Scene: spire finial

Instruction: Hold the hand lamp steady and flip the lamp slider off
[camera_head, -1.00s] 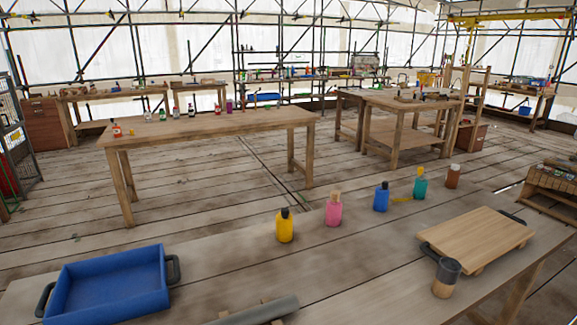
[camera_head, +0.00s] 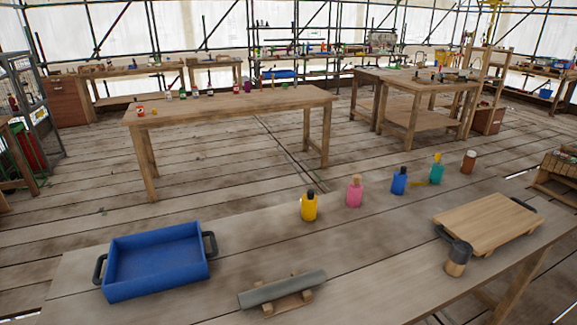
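A grey cylinder (camera_head: 282,288) lies level on a small wooden cradle (camera_head: 306,295) near the front middle of the near table. It may be the hand lamp, but no slider can be made out on it. A short upright object with a dark grey top and a wooden lower part (camera_head: 456,266) stands at the right, by the front edge of a wooden board. I cannot tell for sure which of the two is the lamp. Neither of my grippers shows in the head view.
On the near table (camera_head: 370,265) are a blue tray (camera_head: 157,260) with black handles at left, a wooden board (camera_head: 486,221) with dark handles at right, and several bottles, including a yellow one (camera_head: 309,207), along the back. Another long table (camera_head: 230,105) stands beyond open plank floor.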

